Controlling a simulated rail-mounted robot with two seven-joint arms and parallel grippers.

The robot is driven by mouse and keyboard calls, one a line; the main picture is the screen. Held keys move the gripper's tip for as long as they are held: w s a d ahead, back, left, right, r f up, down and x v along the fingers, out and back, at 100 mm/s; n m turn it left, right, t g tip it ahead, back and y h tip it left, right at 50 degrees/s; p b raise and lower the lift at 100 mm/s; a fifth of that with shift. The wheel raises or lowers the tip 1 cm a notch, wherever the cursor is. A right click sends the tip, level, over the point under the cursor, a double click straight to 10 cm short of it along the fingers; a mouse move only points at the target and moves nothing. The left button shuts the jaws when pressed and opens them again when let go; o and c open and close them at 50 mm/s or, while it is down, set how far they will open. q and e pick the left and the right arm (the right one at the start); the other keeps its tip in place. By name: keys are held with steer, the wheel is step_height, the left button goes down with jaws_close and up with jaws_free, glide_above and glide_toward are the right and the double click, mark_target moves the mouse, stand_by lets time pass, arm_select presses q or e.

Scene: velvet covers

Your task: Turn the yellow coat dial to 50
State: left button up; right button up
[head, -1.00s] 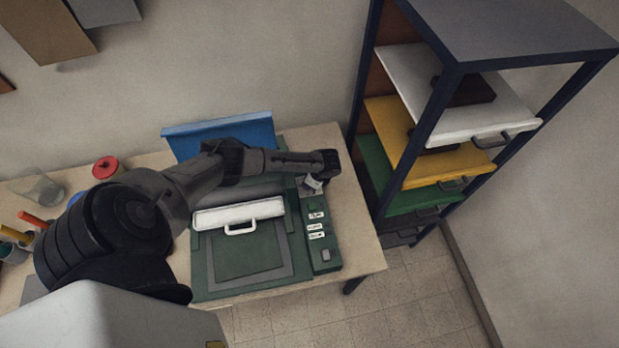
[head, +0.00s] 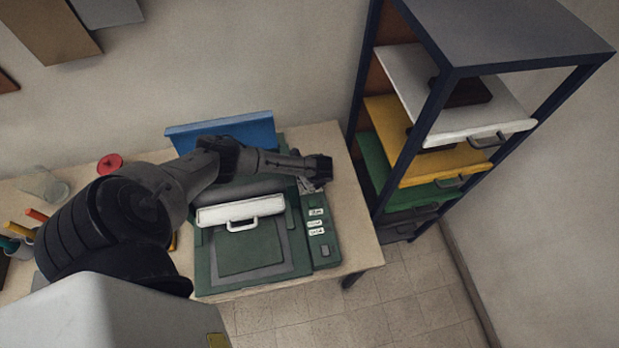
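A green machine (head: 206,272) with a white-handled bar (head: 240,211) stands on the table. Its control panel on the right side has several white labels (head: 315,223) and a grey button (head: 325,251). I cannot make out a yellow coat dial; the upper end of the panel is partly covered by my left arm. My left gripper (head: 318,178) is over that upper end, pointing down. Its fingers are dark and mostly hidden, so I cannot tell whether they are open, shut or touching anything. My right gripper is not in view.
A blue panel (head: 222,134) stands behind the machine. A shelf rack (head: 440,100) with white, yellow and green trays stands close on the right. A red-lidded container (head: 109,163), a glass jar (head: 42,185) and pens (head: 36,215) are at the left of the table.

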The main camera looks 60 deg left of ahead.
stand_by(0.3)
arm_select(q)
steer(key=o, duration=0.9)
steer(key=v, duration=1.4)
steer(key=shift+a, duration=0.1)
